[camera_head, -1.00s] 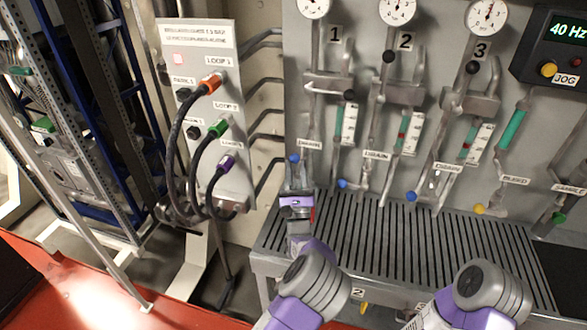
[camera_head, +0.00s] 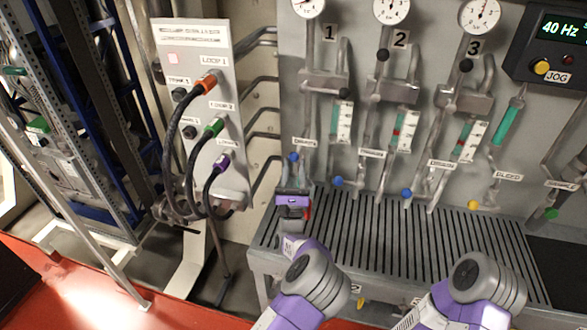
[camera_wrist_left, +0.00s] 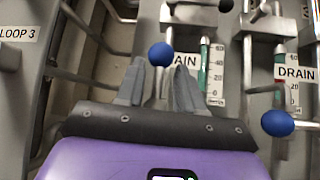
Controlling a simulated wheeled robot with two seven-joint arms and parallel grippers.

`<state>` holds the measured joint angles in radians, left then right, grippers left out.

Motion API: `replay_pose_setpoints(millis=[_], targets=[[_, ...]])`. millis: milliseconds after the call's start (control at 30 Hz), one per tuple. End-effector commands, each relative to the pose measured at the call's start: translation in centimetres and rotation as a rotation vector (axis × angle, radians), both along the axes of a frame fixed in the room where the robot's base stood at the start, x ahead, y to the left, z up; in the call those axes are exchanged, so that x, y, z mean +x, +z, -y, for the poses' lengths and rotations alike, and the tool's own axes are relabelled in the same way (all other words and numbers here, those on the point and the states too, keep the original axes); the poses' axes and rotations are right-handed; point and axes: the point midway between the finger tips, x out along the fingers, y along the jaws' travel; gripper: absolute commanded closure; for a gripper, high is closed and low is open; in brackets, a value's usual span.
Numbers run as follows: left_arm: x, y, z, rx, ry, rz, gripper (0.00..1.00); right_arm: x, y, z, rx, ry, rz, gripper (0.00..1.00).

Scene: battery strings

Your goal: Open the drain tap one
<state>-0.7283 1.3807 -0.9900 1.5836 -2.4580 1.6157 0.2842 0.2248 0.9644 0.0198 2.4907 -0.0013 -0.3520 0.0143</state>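The drain tap one has a blue knob (camera_head: 293,157) under gauge column 1, at the left of the grey panel, beside a DRAIN label (camera_head: 305,142). My left gripper (camera_head: 293,176) is just below this knob in the head view, its fingers pointing up towards the panel. In the left wrist view the knob (camera_wrist_left: 160,54) appears between the two grey fingertips (camera_wrist_left: 160,72) of my left gripper. The fingers are spread apart. I cannot tell whether either one touches the knob. My right arm shows at the lower right of the head view, but its gripper does not show.
Two more blue knobs (camera_head: 337,181) (camera_head: 407,193) and a yellow one (camera_head: 474,205) stand to the right. A slotted grey grating (camera_head: 390,245) lies below the taps. A connector board (camera_head: 205,110) with thick black hoses stands at the left.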

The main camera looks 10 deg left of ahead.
Motion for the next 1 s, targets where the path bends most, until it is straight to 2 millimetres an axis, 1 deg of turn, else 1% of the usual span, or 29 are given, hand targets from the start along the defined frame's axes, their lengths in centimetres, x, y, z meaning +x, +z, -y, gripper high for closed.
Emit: replay_pose_setpoints(millis=[267, 367, 600, 700, 833, 1000], targets=[[-0.2, -0.3, 0.0, -0.002, 0.0, -0.003, 0.63, 0.0, 0.0, 0.0, 0.0, 0.0, 0.0, 0.58], [-0.9, -1.1, 0.1, 0.0, 0.0, -0.006, 0.63, 0.0, 0.1, 0.0, 0.0, 0.0, 0.0, 0.58], [-3.8, -3.9, 0.3, 0.002, -0.001, -0.004, 0.63, 0.0, 0.3, 0.0, 0.0, 0.0, 0.0, 0.58], [-4.6, -4.8, 0.4, 0.0, -0.001, -0.003, 0.63, 0.0, 0.4, 0.0, 0.0, 0.0, 0.0, 0.58], [-5.2, -5.3, 0.4, 0.0, 0.0, -0.002, 0.63, 0.0, 0.4, 0.0, 0.0, 0.0, 0.0, 0.58], [-5.3, -5.4, 0.4, 0.0, 0.0, -0.001, 0.63, 0.0, 0.4, 0.0, 0.0, 0.0, 0.0, 0.58]])
